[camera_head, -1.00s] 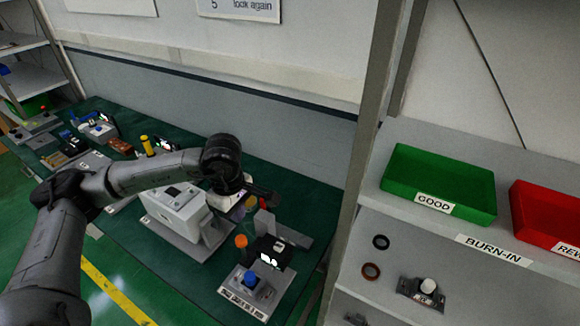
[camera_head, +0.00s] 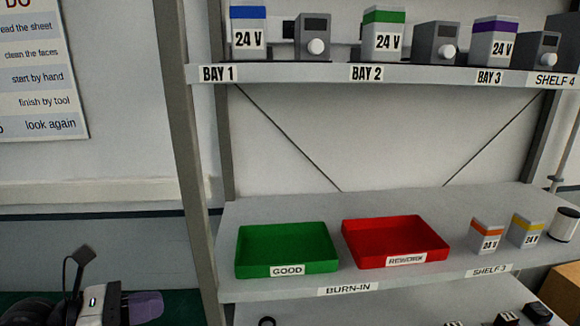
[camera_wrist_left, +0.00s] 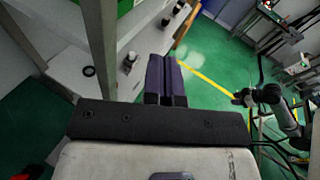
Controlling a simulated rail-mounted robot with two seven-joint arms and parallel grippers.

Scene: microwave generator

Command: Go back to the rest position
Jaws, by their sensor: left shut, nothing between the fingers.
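My left gripper (camera_head: 146,307) is at the bottom left of the head view, with its purple fingers pointing right. In the left wrist view its purple fingers (camera_wrist_left: 165,80) are together, with nothing between them. It is left of the shelf unit and apart from it. A dark arm, apparently my right one, reaches in from the right of the left wrist view. Its gripper end (camera_wrist_left: 245,97) is small, and the fingers cannot be made out. My right gripper does not show in the head view.
The middle shelf holds a green GOOD tray (camera_head: 288,250) and a red REWORK tray (camera_head: 395,242). Battery-like 24 V boxes (camera_head: 384,34) and grey knobbed units stand above. A shelf post (camera_head: 180,150) rises near my left gripper. Open green floor (camera_wrist_left: 190,125) shows beyond the fingers.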

